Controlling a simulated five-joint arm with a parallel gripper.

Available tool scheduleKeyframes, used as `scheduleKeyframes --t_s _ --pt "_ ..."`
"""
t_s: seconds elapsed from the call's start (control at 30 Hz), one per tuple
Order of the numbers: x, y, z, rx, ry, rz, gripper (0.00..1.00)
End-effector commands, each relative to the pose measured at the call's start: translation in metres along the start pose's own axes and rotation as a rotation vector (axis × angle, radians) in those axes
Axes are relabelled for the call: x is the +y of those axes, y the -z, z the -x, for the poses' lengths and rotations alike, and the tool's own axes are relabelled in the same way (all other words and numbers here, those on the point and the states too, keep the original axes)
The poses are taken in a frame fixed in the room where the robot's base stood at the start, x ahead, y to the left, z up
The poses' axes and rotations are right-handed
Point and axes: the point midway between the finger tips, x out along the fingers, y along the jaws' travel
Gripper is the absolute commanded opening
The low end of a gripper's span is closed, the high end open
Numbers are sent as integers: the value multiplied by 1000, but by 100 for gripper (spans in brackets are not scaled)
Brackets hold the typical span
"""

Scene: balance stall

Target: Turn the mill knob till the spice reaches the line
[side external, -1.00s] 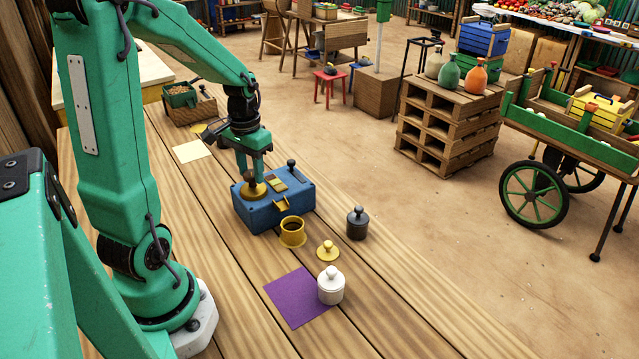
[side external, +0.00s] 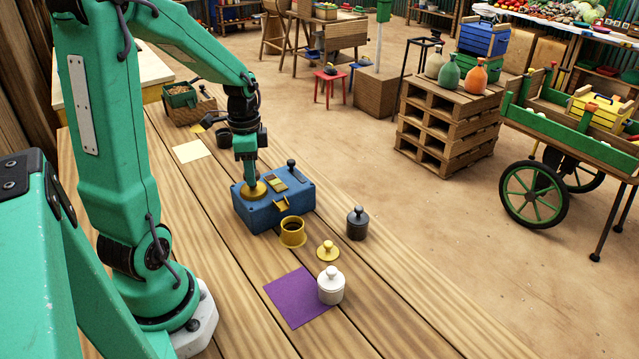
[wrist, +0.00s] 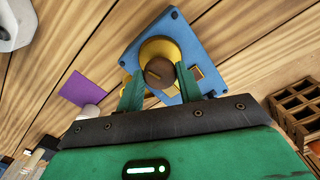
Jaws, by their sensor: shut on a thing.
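The blue mill (side external: 268,215) sits on the plank table in the side view. Its round knob has a brown top (wrist: 158,72) and a yellow disc (wrist: 150,48) beneath it. My gripper (side external: 251,183) points down at the mill's left end, and its two fingers are closed on the knob from either side. In the wrist view the fingers (wrist: 160,80) stand left and right of the brown top. A small window with coloured bands (side external: 277,184) is on the mill's top; no fill line can be made out. A yellow cup (side external: 292,234) with dark contents stands below the yellow spout (side external: 281,204).
A dark weight (side external: 357,223), a yellow lid-like piece (side external: 327,251) and a white lidded jar (side external: 331,287) stand right of the mill. A purple mat (side external: 295,300) lies in front, and a cream sheet (side external: 192,151) lies behind. A dark lever (side external: 291,167) rises from the mill's right end.

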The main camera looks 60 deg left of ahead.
Motion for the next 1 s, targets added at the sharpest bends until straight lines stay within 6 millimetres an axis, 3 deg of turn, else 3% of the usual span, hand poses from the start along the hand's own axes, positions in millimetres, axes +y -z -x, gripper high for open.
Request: scheduleKeyframes --t_s 0.3,0.77,0.8,0.87,1.0 --pt "0 2 2 2 4 -126 13" --pt "0 2 2 2 4 -141 13" --pt "0 2 2 2 5 -140 44" --pt "0 2 2 2 4 -140 55" --pt "0 1 1 1 3 -138 58"
